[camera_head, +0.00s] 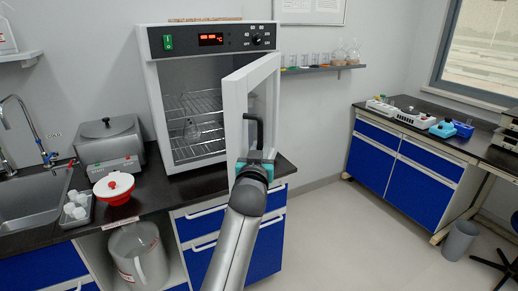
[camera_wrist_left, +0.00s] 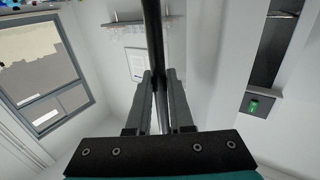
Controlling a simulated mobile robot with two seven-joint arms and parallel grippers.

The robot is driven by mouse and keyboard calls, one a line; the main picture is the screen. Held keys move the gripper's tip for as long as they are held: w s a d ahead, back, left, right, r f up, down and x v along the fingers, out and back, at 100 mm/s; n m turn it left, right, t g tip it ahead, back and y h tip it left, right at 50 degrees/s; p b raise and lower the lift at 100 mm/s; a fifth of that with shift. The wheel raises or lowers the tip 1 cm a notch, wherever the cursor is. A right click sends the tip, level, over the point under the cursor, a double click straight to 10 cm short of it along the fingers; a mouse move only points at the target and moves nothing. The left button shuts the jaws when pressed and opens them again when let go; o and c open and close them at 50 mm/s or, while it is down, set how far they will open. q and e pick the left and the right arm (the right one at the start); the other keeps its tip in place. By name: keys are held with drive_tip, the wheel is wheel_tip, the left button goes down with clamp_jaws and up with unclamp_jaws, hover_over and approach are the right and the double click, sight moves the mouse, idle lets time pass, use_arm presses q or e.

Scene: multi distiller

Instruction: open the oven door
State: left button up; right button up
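The white oven (camera_head: 198,95) stands on the dark counter. The black door handle (camera_head: 255,118) is on the door's outer face. My left gripper (camera_head: 258,151) is at the lower part of this handle. In the left wrist view, the fingers (camera_wrist_left: 160,80) are closed in on the dark handle bar (camera_wrist_left: 153,32), one on each side. My right gripper is not in view.
A grey water bath (camera_head: 108,141), a red and white container (camera_head: 114,187) and a sink (camera_head: 30,182) are left of the oven. A shelf with glassware (camera_head: 322,68) is on the wall behind the door.

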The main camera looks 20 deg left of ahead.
use_arm(q)
drive_tip(key=shift+o, duration=0.9)
drive_tip(key=shift+s, duration=0.1)
drive_tip(key=v, duration=0.7)
drive_tip(key=shift+s+p, duration=0.2)
drive_tip(key=shift+p, duration=0.1)
drive_tip(key=shift+d, duration=0.1)
